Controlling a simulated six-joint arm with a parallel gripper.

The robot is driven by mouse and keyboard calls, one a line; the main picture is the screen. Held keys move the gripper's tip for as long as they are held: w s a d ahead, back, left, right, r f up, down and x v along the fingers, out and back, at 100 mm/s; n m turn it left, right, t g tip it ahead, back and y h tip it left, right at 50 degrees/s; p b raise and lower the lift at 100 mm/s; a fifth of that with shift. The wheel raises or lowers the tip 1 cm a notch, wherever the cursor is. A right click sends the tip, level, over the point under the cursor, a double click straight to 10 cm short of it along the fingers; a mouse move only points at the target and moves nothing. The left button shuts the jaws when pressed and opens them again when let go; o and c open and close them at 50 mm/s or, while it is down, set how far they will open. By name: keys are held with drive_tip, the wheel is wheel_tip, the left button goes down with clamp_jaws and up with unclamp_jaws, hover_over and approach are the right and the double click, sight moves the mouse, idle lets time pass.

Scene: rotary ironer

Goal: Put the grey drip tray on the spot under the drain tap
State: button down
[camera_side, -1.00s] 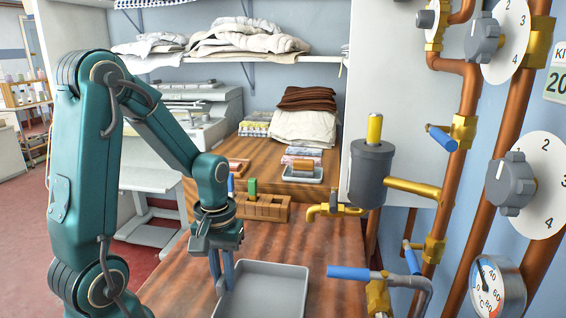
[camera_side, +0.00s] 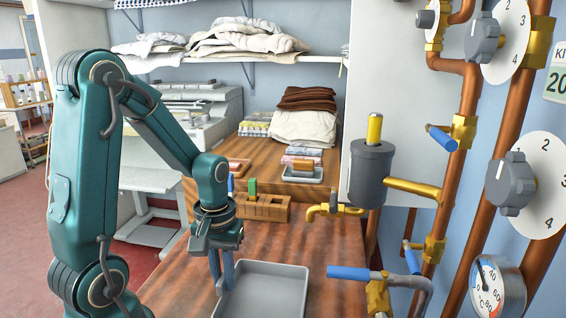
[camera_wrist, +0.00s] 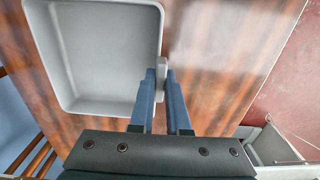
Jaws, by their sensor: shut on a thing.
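The grey drip tray (camera_side: 268,290) is a shallow, empty rectangular tray at the near edge of the side view, low over or on the wooden worktop; I cannot tell which. My gripper (camera_side: 222,284) points down at its left rim. In the wrist view, the blue fingers of my gripper (camera_wrist: 162,78) are closed around a small grey tab on the side of the tray (camera_wrist: 100,55). A brass tap (camera_side: 334,209) with a downturned spout is beyond the tray, to the upper right. No marked spot under it can be made out.
A wooden block rack (camera_side: 262,208) with a green piece stands left of the brass tap. A blue-handled valve (camera_side: 350,273) juts in from the right, near the tray. A grey cylinder (camera_side: 371,175) is above. The worktop (camera_side: 285,240) between tray and tap is clear.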

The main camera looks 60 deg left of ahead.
wheel_tip(320, 180, up, 10)
drive_tip(key=shift+w+f, duration=0.1)
drive_tip(key=shift+f, duration=0.15)
drive_tip(key=shift+w+a, duration=0.15)
drive_tip(key=shift+w, duration=0.05)
drive_tip(key=d+f, duration=0.1)
drive_tip(key=f, duration=0.1)
drive_tip(key=d+f, duration=0.1)
drive_tip(key=f, duration=0.1)
drive_tip(key=d+f, duration=0.1)
drive_tip(key=d, duration=0.1)
drive_tip(key=shift+s+f, duration=0.2)
drive_tip(key=shift+f, duration=0.2)
drive_tip(key=shift+w+a+f, duration=0.6)
drive_tip(key=shift+w+a, duration=1.45)
drive_tip(key=shift+w, duration=0.05)
drive_tip(key=shift+w+a+f, duration=0.55)
drive_tip(key=shift+w+a, duration=1.45)
drive_tip(key=shift+w, duration=0.05)
drive_tip(key=shift+w+a+f, duration=0.6)
drive_tip(key=shift+w+a, duration=1.45)
drive_tip(key=shift+w, duration=0.05)
drive_tip(key=c, duration=0.9)
unclamp_jaws()
drive_tip(key=shift+f, duration=0.15)
